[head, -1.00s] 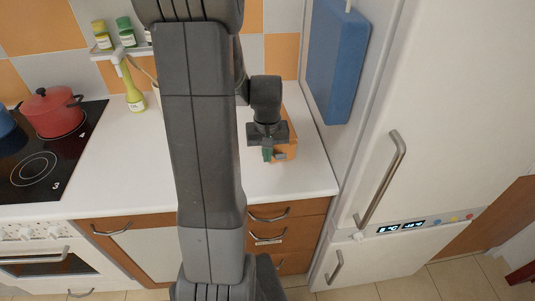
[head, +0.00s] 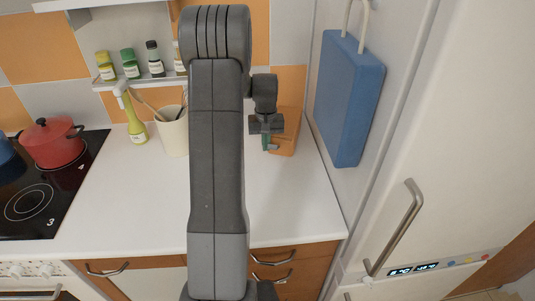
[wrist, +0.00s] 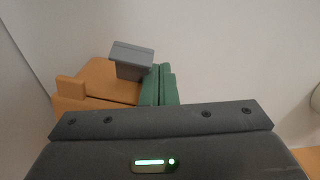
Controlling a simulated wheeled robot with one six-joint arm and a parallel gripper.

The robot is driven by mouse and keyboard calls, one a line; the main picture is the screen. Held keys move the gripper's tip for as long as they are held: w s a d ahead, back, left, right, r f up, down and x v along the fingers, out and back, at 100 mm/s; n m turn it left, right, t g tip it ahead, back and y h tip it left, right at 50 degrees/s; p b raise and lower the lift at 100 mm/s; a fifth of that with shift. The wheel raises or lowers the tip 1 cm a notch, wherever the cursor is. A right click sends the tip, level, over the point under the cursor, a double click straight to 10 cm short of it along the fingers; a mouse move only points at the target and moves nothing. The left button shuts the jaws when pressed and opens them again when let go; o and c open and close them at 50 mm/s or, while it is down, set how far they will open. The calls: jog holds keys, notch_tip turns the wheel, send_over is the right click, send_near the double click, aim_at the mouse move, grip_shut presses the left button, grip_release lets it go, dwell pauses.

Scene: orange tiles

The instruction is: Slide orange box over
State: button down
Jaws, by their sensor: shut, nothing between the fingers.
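The orange box (head: 286,132) stands on the white worktop, near the back wall and left of the blue board. My gripper (head: 266,142) is at the box's left side in the head view, with its green fingertips low beside it. In the wrist view the orange box (wrist: 105,82) lies left of my gripper (wrist: 158,86), whose green fingers are together with nothing between them. The fingers look very close to the box; I cannot tell whether they touch. My arm hides part of the worktop.
A blue board (head: 347,98) hangs on the side panel at right, close to the box. A white utensil cup (head: 173,132), a yellow-green bottle (head: 137,125) and a red pot (head: 53,143) stand left. The worktop's front right is clear.

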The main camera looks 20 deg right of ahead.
jog(key=w, duration=0.2)
jog(key=w+d, duration=0.1)
jog(key=w, duration=0.1)
jog(key=w+p, duration=0.1)
jog(key=w, duration=0.1)
jog(key=shift+w+d+r, duration=0.1)
jog(key=shift+w+d, duration=0.15)
jog(key=shift+d, duration=0.1)
